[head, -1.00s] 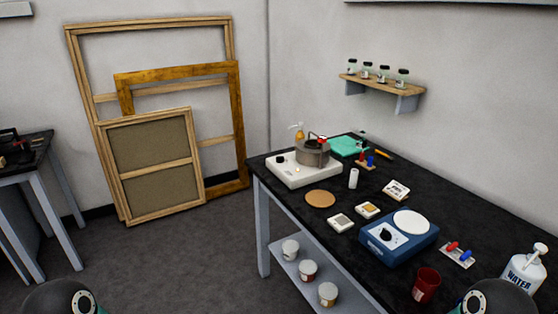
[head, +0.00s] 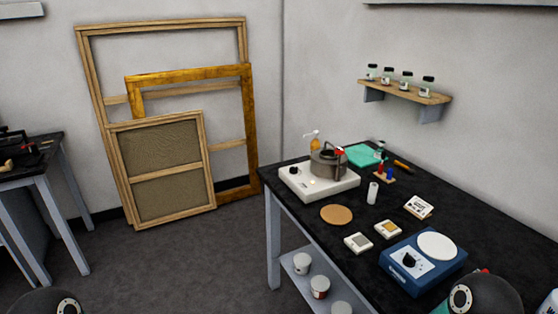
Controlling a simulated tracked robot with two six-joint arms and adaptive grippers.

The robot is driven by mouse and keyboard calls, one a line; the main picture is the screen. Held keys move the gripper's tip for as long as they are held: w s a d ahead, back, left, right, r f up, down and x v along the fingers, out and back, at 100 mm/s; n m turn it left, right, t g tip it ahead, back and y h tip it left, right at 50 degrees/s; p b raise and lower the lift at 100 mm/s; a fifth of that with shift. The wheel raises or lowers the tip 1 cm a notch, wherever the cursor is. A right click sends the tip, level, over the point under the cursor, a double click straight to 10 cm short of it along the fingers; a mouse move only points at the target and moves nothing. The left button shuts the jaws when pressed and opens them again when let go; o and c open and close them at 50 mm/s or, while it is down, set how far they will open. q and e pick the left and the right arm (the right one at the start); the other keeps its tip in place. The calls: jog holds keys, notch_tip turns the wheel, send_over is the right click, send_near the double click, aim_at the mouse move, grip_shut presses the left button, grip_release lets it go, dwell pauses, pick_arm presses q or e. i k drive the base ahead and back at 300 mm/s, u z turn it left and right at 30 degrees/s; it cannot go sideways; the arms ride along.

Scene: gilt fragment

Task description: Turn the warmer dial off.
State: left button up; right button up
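A white flat warmer (head: 346,189) stands at the far left end of the black table, with a grey metal pot (head: 328,163) on top. A small black dial (head: 293,170) is on its left side; its setting is too small to read. A small pale light or button shows on its front. A blue device (head: 446,268) with a white round plate also has a black dial (head: 409,260), nearer on the table. Neither of my grippers is in view; only rounded dark parts of my arms show at the bottom corners, away from the warmer.
A cork disc (head: 336,214), small boxes, a white cylinder (head: 373,193) and a teal cloth (head: 363,155) lie on the black table (head: 310,239). Tins stand on the shelf below. Wooden frames (head: 251,130) lean on the wall. The floor left of the table is clear.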

aim_at(294, 170)
jog(key=u, duration=0.45)
jog(key=i, duration=2.05)
jog(key=z, duration=0.35)
